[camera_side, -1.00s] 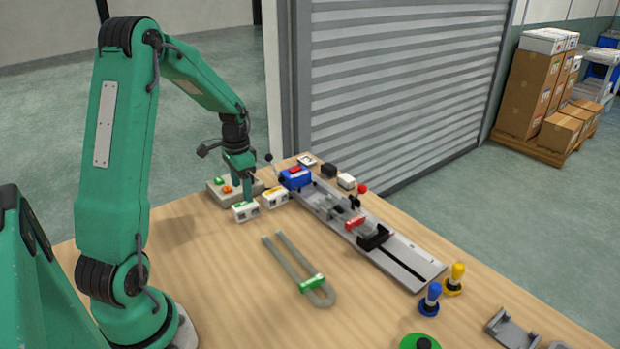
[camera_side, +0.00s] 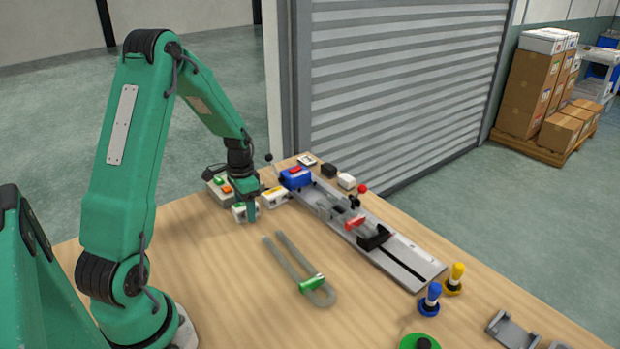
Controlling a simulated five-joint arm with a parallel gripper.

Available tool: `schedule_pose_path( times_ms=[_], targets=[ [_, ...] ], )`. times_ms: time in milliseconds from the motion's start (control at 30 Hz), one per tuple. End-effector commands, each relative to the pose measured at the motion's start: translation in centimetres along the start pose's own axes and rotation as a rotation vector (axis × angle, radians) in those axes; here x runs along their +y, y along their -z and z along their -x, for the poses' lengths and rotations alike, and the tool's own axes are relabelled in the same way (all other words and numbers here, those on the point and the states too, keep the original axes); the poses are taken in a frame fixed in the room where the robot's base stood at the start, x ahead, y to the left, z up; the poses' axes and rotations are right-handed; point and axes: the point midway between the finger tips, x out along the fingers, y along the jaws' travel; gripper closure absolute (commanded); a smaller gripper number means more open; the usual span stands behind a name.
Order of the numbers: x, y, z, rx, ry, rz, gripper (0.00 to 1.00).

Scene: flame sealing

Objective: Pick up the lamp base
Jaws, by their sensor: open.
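No part is clearly marked as the lamp base. A small white block with a green top (camera_side: 239,212) sits at the back left of the table.
A grey button box (camera_side: 217,188) is behind the gripper. A blue unit (camera_side: 295,177) heads a long grey rail (camera_side: 410,272) on the right. A U-shaped tube (camera_side: 289,264) lies in front. Blue (camera_side: 430,298) and yellow (camera_side: 454,278) knobs stand at the right. The left front table is clear.

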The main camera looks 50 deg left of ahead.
Motion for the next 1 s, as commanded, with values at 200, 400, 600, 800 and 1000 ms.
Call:
schedule_pose_path(
  times_ms=[200, 400, 600, 800, 1000],
  targets=[
    [-0.02, -0.01, -0.21, 0.001, 0.001, 0.0, 0.38],
    [-0.02, -0.01, -0.2, 0.001, 0.0, 0.001, 0.38],
    [-0.02, 0.0, -0.18, 0.001, 0.001, 0.001, 0.52],
    [-0.03, 0.0, -0.18, 0.001, 0.001, 0.001, 0.87],
    [-0.03, 0.01, -0.17, 0.001, 0.001, 0.001, 0.87]
  ],
)
